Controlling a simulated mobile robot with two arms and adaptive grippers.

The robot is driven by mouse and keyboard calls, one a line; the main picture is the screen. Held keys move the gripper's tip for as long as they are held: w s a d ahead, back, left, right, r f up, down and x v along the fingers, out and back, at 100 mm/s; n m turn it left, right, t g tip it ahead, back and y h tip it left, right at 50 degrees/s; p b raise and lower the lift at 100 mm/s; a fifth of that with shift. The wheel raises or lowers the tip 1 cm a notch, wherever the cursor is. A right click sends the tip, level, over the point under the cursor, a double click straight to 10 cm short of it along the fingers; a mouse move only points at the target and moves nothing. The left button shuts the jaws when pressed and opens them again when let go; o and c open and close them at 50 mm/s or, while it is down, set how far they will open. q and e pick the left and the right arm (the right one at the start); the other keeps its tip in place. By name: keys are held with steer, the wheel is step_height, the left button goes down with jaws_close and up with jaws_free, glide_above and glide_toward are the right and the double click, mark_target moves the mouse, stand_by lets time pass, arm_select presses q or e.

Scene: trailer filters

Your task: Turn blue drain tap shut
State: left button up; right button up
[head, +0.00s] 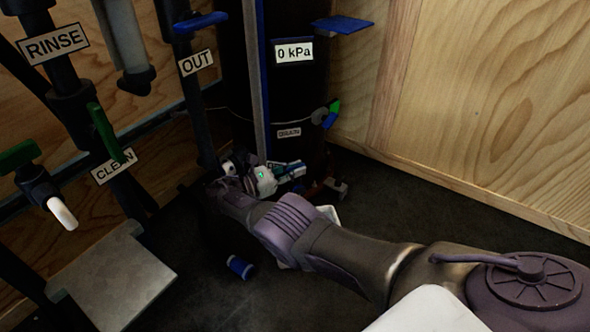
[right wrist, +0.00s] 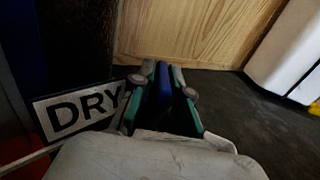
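My right gripper (head: 278,173) is at the foot of the dark tank (head: 290,90), below the small drain label (head: 289,133). In the right wrist view, my right gripper's two teal fingers (right wrist: 163,78) stand close on both sides of a blue tap handle (right wrist: 164,84). They appear shut on it, though thin dark strips show beside it. In the head view some blue (head: 293,169) shows at the fingertips; the tap body is mostly hidden by the gripper. My left gripper is not in view.
A "DRY" label (right wrist: 83,108) is left of the fingers in the right wrist view. A blue and green lever (head: 331,113) and a "0 kPa" display (head: 294,51) are on the tank. Wooden walls (head: 480,100) stand close by. A blue cylinder (head: 241,267) lies on the dark floor.

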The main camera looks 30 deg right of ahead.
steer(key=o, duration=0.3)
steer(key=shift+f, duration=0.1)
